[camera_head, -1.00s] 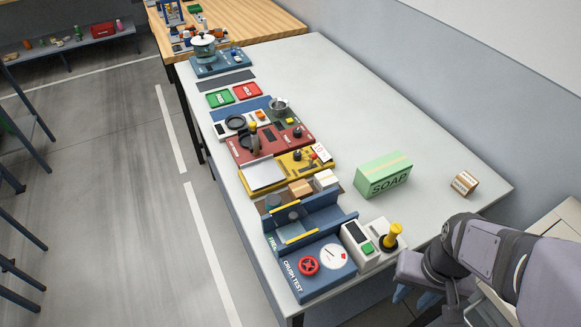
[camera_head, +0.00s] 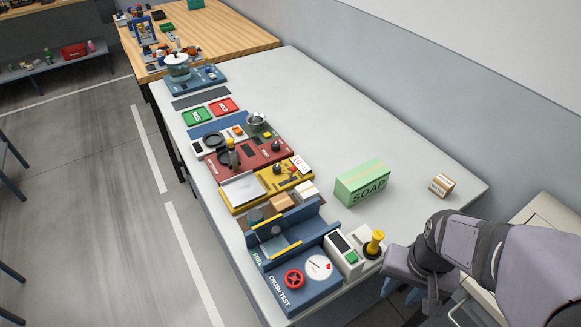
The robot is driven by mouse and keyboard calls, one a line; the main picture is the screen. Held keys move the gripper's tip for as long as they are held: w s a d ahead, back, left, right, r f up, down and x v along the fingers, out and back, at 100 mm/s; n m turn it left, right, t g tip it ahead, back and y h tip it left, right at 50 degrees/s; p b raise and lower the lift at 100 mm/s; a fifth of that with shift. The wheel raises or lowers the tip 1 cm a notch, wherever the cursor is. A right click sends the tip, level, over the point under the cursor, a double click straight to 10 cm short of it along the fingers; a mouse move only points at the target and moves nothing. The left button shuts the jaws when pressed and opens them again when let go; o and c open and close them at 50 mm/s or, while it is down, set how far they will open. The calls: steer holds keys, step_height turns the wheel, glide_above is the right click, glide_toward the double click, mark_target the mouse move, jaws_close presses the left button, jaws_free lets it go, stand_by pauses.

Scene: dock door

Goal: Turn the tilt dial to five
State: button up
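Several dark knobs stand on the test stations along the table; their labels are too small to read, so I cannot tell which is the tilt dial. One knob (camera_head: 277,170) is on the yellow station (camera_head: 238,207), beside a white card with red marks (camera_head: 301,165). Another tall dark knob (camera_head: 233,153) with a yellowish top is on the red station (camera_head: 213,170). My gripper (camera_head: 401,290) hangs at the lower right, past the table's near edge and away from these stations. Its two blue fingertips show apart, with nothing between them; part of it is hidden by my arm.
The blue crush test station (camera_head: 310,292) has a red wheel (camera_head: 293,279) and a white gauge (camera_head: 318,267). Beside it, a yellow-topped lever (camera_head: 375,241) stands near my gripper. A green soap box (camera_head: 362,183) and small brown box (camera_head: 441,185) stand on the table (camera_head: 350,125), whose wall side is otherwise clear.

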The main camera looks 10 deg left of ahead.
steer(key=w+a+m+t+y+b, duration=0.25)
steer(key=w+m+b, duration=0.25)
steer(key=w+m, duration=1)
steer(key=w+a+r+m+y+b, duration=0.1)
steer(key=w+a+y+b, duration=0.1)
steer(key=w+a, duration=0.1)
steer(key=w+a+r+m+t+y+b, duration=0.1)
steer(key=w+a+m+y+b, duration=0.1)
steer(key=w, duration=0.4)
steer(key=w+a+r+m+t+y+b, duration=0.1)
steer(key=w+a+y, duration=0.2)
steer(key=w+a, duration=0.1)
steer(key=shift+w+a+t+b, duration=0.1)
steer(key=shift+w+t+b, duration=0.15)
steer(key=shift+w+b, duration=0.25)
steer(key=w+a+m+y+p, duration=0.1)
steer(key=a+y+p, duration=0.1)
steer(key=a, duration=0.4)
glide_toward(296, 169)
steer(key=shift+m+y, duration=0.3)
steer(key=shift+y, duration=0.15)
steer(key=shift+f+p+x, duration=0.15)
steer(key=shift+p+x, duration=0.5)
steer(key=shift+x, duration=1.4)
steer(key=shift+f+p+x, duration=0.15)
steer(key=shift+p+x, duration=0.45)
steer(key=shift+x, duration=1.5)
steer(key=shift+w+d, duration=0.1)
steer(key=shift+d, duration=0.05)
jaws_close()
